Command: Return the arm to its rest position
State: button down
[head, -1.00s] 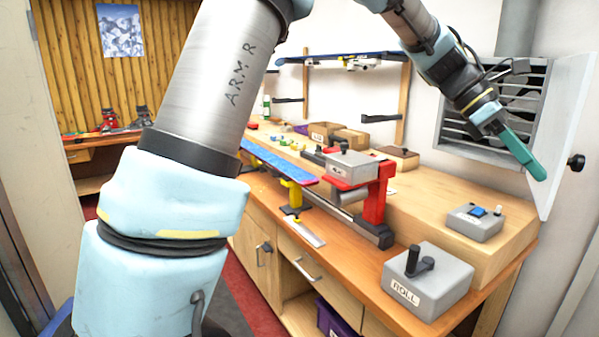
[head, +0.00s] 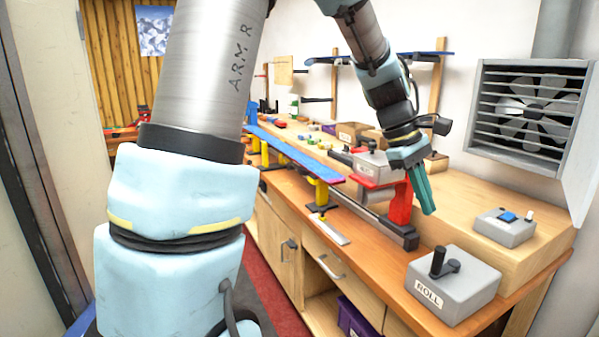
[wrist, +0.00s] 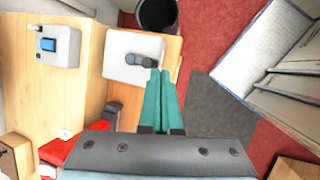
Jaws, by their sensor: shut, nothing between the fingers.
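My gripper (head: 428,208) has teal fingers that are shut with nothing between them. In the head view it hangs from my arm at the right of centre, pointing down, in front of the red stand and above the bench. In the wrist view the closed fingers (wrist: 161,80) point up the picture, with their tips beside the black crank of the grey ROLL box. My arm's upper links stand large at the left of the head view and hide part of the bench and back wall.
The grey ROLL box (head: 452,285) stands at the bench's near right corner. A grey box with a blue button (head: 506,226) sits behind it. A blue ski (head: 290,152) lies along the bench on yellow supports. A fan vent (head: 530,110) is on the wall. Red floor (wrist: 210,30) shows beside the bench.

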jog(key=a+f+m+t+y, duration=0.1)
jog(key=a+f+m, duration=0.1)
jog(key=a, duration=0.8)
jog(key=s+a+f+m+t+y, duration=0.1)
jog(key=a+f, duration=0.3)
jog(key=a, duration=0.7)
jog(key=a+f+m+t+y, duration=0.1)
jog(key=a+f+m+y, duration=0.1)
jog(key=a, duration=0.8)
jog(key=shift+s+a+f+m+t, duration=0.35)
jog(key=shift+f+m, duration=0.2)
jog(key=shift+m, duration=0.45)
